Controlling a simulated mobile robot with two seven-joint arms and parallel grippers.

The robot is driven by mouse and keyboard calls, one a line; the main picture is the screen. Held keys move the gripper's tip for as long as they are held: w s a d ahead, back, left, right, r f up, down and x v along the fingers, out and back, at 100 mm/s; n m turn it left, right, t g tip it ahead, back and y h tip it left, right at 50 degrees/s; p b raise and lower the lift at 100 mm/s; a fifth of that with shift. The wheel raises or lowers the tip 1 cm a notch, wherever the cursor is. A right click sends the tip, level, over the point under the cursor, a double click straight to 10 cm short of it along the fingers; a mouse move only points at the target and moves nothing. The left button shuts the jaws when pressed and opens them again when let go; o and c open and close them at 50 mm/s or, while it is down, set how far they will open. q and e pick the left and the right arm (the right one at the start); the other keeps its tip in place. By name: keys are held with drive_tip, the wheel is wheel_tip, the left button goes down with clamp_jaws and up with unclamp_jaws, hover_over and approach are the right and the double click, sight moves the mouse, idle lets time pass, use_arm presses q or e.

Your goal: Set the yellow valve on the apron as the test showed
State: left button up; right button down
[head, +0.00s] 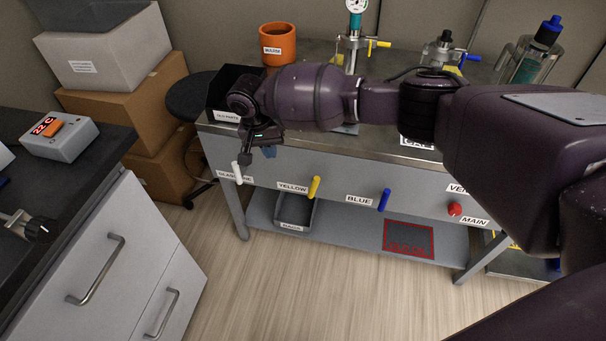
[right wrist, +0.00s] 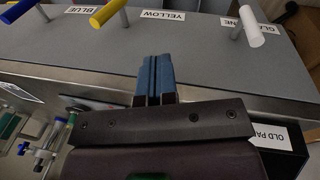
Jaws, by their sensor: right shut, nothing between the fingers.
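The yellow valve handle (head: 314,187) sticks out of the grey apron by its YELLOW label, a short bar standing near upright with a slight tilt. In the right wrist view the yellow handle (right wrist: 108,14) is at the top left, apart from my fingers. My right gripper (head: 269,151) is in front of the apron, between the white handle (head: 237,173) and the yellow one, above them in the picture. Its blue fingers (right wrist: 153,80) are together with nothing between them. My left gripper is not in view.
A blue handle (head: 384,200) and a red knob (head: 454,209) are farther right on the apron. A gauge (head: 355,5) on a fitting with a yellow lever (head: 379,43) stands on the bench behind my right arm.

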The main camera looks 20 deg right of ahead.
sight(315, 181)
use_arm(q)
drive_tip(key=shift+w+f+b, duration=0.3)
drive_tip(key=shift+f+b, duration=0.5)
drive_tip(key=shift+b, duration=0.85)
use_arm(e)
drive_tip(key=s+d+f+g+h, duration=0.1)
drive_tip(key=s+d+f, duration=0.3)
drive_tip(key=d+f, duration=0.3)
drive_tip(key=shift+d+f+m, duration=0.3)
drive_tip(key=shift+f, duration=1.1)
use_arm(q)
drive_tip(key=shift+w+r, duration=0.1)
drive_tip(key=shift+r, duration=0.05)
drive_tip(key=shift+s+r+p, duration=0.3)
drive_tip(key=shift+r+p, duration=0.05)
drive_tip(key=shift+p, duration=0.8)
use_arm(e)
drive_tip(key=shift+s+d+r+y, duration=0.1)
drive_tip(key=shift+d+r+y, duration=0.15)
drive_tip(key=shift+y, duration=0.15)
